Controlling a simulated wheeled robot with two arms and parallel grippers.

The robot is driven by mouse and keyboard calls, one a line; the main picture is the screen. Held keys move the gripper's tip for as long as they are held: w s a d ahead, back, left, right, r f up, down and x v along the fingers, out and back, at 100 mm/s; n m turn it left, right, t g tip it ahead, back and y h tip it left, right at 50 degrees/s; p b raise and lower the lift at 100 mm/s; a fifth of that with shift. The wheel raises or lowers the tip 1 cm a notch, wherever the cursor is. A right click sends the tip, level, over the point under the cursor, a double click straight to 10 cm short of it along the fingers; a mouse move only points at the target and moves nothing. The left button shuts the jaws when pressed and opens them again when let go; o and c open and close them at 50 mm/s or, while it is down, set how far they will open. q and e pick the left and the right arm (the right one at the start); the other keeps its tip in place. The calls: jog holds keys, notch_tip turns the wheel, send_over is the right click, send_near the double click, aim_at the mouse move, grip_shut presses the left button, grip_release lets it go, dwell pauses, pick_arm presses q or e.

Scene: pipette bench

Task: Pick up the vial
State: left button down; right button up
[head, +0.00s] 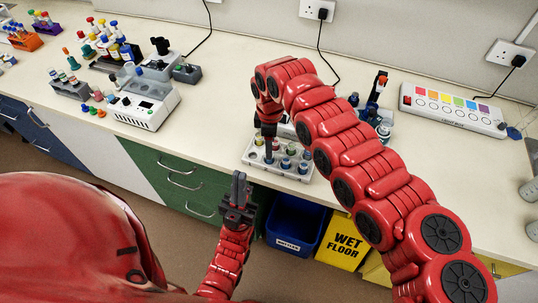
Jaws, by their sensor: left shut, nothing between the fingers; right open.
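A white rack (262,165) near the bench's front edge holds several small capped vials (291,149). Which of them is the task's vial I cannot tell. My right gripper (268,156) is open and points down among the vials at the rack's left part. Its fingers and my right arm hide part of the rack, and I cannot tell whether they touch a vial. My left gripper (239,182) is shut and empty, pointing up in front of the bench, below and left of the rack.
A white device (148,104) and a rack of coloured bottles (115,55) stand left. A colour-panel box (452,108) stands right. A blue bin (294,222) and yellow wet-floor sign (342,243) are below the bench. The bench between device and vial rack is clear.

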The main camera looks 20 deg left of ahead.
notch_tip(320, 180, down, 4)
jog(key=shift+s+a+r+p, duration=0.1)
jog(key=shift+a+p, duration=0.05)
jog(key=shift+p, duration=0.9)
jog(key=shift+f, duration=0.5)
grip_shut()
